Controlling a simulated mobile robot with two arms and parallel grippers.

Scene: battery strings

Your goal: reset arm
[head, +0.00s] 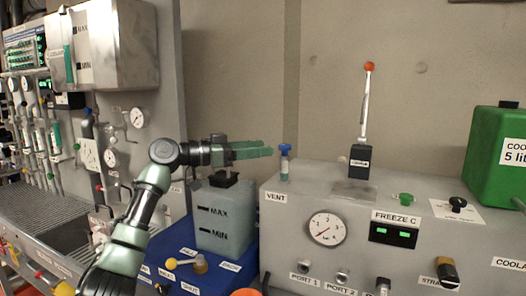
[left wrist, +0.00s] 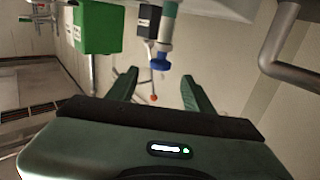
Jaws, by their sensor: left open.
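My left gripper (head: 268,150) reaches in from the left in the head view, above the grey MAX/MIN tank (head: 225,215), its fingers pointing right. In the left wrist view the two fingers (left wrist: 158,80) stand apart with no object held between them. The blue-capped vent valve (head: 285,162) stands upright on the grey machine (head: 310,200), just right of the fingertips. Its blue cap (left wrist: 160,61) shows ahead of the fingers in the left wrist view. My right gripper is not in view.
A lever with a red ball (head: 370,67) rises from the machine top. A green coolant can (head: 497,158) stands at the right. A gauge (head: 327,229) and FREEZE C display (head: 393,234) are on the front. A steel tank (head: 115,45) hangs at the left.

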